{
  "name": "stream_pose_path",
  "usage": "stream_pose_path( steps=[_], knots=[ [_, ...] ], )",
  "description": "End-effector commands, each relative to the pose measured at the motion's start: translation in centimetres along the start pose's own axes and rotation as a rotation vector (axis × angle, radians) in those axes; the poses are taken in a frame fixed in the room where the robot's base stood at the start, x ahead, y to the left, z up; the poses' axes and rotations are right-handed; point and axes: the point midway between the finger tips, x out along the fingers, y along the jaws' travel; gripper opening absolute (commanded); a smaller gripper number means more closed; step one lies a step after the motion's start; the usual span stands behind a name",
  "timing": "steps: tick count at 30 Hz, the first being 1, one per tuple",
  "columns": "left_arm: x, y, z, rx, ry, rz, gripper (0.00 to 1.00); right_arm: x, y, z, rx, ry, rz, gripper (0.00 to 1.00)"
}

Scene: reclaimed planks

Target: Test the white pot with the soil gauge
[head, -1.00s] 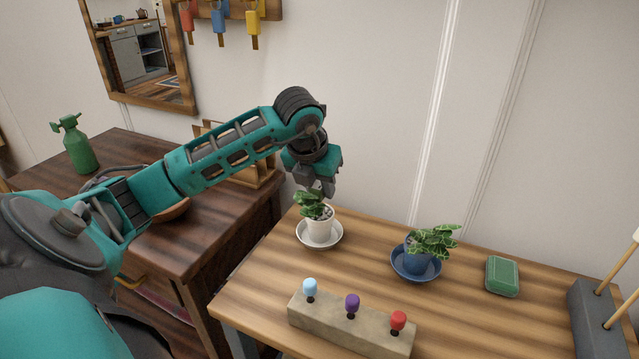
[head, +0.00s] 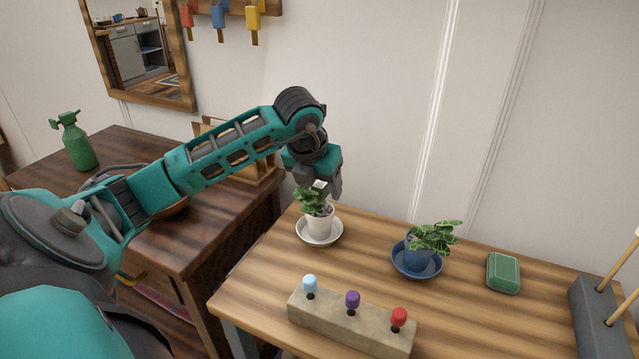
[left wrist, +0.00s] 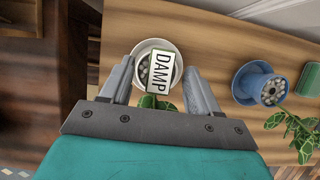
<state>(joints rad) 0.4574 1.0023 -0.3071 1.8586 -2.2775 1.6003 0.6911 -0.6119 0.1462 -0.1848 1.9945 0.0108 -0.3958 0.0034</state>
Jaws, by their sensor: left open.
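The white pot (head: 320,225) with a leafy plant stands upright on a white saucer (head: 303,236) at the table's left end. The soil gauge (left wrist: 162,71) shows in the left wrist view as a white face with a green edge reading DAMP, over the pot's soil. Its small white top shows in the head view (head: 319,184); its lower part is hidden. My left gripper (head: 323,190) is above the pot. In the left wrist view its fingers (left wrist: 158,80) are apart, one on each side of the gauge. My right gripper is out of view.
A blue pot (head: 418,257) with a plant stands on a blue saucer to the right. A green box (head: 503,272) lies beyond it. A block with three coloured knobs (head: 350,325) is in front. A grey block (head: 592,325) holds upright sticks at right.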

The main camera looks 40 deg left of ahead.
Motion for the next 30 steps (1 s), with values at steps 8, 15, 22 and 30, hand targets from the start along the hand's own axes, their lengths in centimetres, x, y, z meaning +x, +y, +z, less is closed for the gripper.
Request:
stream_pose_path(
  steps=[8,15,22,30],
  knots=[
    [-2.9,0.0,0.2,0.003,-0.006,0.001,0.61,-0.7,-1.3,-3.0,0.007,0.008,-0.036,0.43],
    [-8.6,0.1,0.2,0.002,-0.006,0.002,0.61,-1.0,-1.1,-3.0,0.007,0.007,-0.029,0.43],
    [-12.1,0.0,0.1,0.0,-0.002,0.0,0.61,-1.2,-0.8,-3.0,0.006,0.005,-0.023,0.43],
    [-13.0,0.0,0.0,0.0,-0.001,0.0,0.61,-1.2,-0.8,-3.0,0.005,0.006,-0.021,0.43]
  ],
)
